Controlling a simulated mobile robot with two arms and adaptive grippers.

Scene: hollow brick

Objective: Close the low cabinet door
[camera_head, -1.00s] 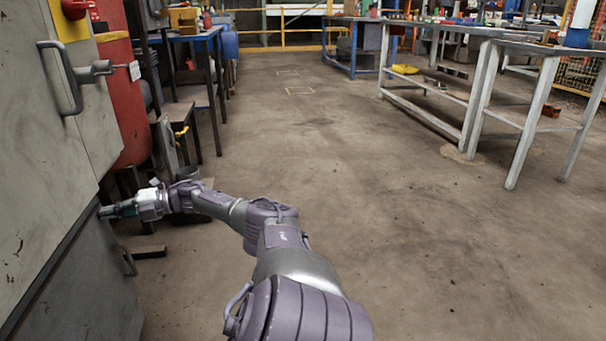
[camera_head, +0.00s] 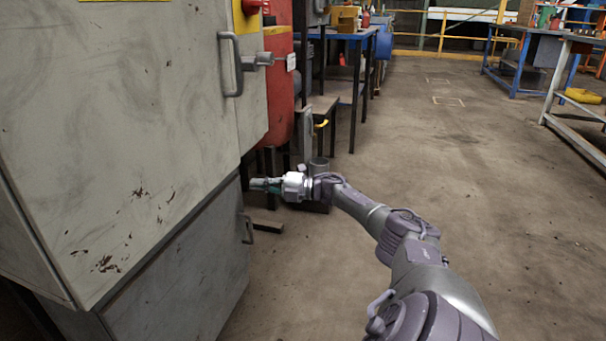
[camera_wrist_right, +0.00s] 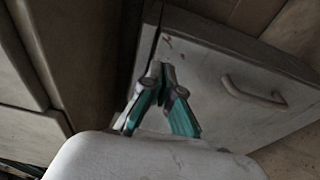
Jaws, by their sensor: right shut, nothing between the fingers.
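The low cabinet door (camera_head: 185,268) is a grey panel under the larger upper part of the cabinet, with a small bar handle (camera_head: 247,229) near its far edge. In the right wrist view the door panel (camera_wrist_right: 215,85) shows with its handle (camera_wrist_right: 254,93) on the right, and a dark gap beside its upper left edge. I cannot tell exactly how far it stands open. My right gripper (camera_head: 262,185) is shut and empty, just above the handle by the far top corner of the door. Its teal fingers (camera_wrist_right: 163,92) show against the panel; contact is unclear. My left gripper is out of view.
The upper cabinet door (camera_head: 120,130) has a larger handle (camera_head: 231,65) and overhangs the low door. A red cylinder (camera_head: 281,90) and a blue-topped table (camera_head: 345,33) stand behind. The floor (camera_head: 400,160) to the right is open.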

